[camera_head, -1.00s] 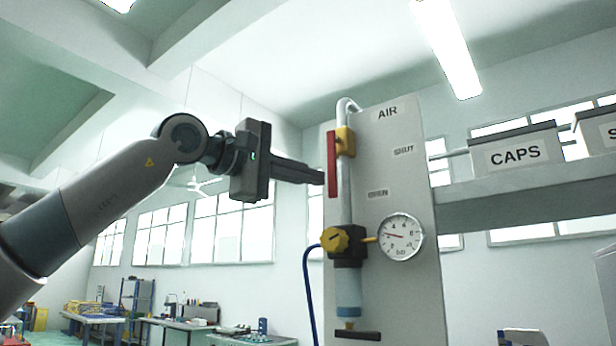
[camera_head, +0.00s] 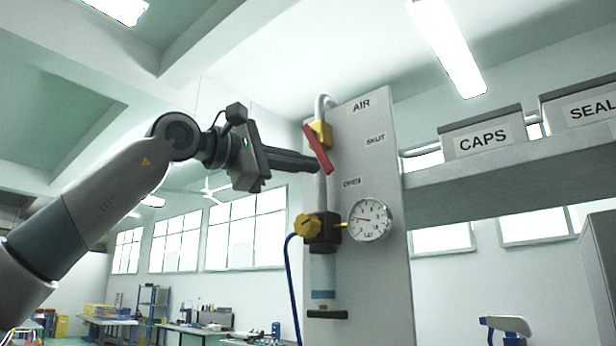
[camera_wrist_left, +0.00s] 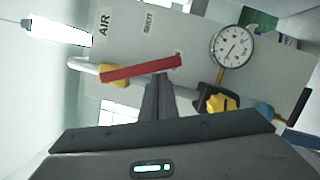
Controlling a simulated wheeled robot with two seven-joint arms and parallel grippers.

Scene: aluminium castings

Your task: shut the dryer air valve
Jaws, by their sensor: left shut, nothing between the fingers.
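The dryer air valve is a yellow body (camera_head: 320,134) with a long red handle (camera_head: 319,150) on a pale pipe, mounted on a grey panel (camera_head: 378,270) marked AIR. The handle is tilted, its lower end to the right of the pipe, between the upright and crosswise directions. SHUT and OPEN labels are on the panel to its right. My left gripper (camera_head: 317,167) is shut and empty, its fingertips at the handle's lower part from the left. In the left wrist view the red handle (camera_wrist_left: 142,69) lies across the fingertips, seemingly touching. My right gripper is not in view.
Below the valve are a yellow knob (camera_head: 306,226), a round pressure gauge (camera_head: 370,219) and a blue hose (camera_head: 293,290). A shelf (camera_head: 510,168) with bins marked CAPS (camera_head: 484,138) and SEAL juts out at the right. Open room lies left of the panel.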

